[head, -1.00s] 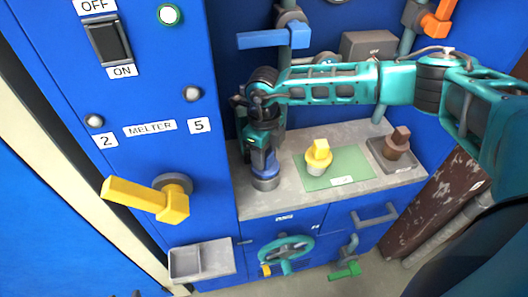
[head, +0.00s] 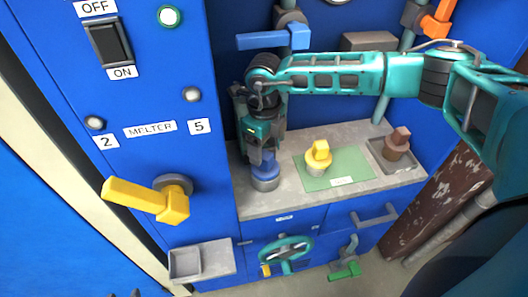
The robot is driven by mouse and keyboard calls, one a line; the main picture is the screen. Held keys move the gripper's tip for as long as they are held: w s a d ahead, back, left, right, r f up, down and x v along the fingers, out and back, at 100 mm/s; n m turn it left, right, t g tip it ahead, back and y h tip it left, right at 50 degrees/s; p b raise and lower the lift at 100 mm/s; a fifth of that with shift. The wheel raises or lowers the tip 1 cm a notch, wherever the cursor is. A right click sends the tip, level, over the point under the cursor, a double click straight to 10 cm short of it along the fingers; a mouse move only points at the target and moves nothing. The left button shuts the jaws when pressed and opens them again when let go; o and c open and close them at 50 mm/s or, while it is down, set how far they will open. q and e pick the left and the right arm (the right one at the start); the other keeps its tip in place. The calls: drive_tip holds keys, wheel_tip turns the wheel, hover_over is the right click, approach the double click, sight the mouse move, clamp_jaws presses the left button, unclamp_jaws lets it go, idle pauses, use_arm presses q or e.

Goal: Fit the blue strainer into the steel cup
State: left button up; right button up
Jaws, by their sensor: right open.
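The blue strainer (head: 265,166) sits in the top of the steel cup (head: 266,184) on the left part of the grey counter. It looks upright; how deep it sits is hard to tell. My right gripper (head: 262,154) points down just above the strainer, open, with its fingers close to the strainer's top. The fingers hide part of the strainer. Two dark tips at the bottom edge of the view look like my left gripper (head: 125,294); too little shows to tell its state.
A yellow piece (head: 318,154) stands on a green mat (head: 347,164) right of the cup. A brown piece (head: 397,142) stands in a grey tray (head: 411,166) farther right. A blue lever (head: 270,40) juts out above my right wrist. A yellow handle (head: 145,198) is at the left.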

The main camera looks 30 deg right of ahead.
drive_tip(key=shift+r, duration=2.3)
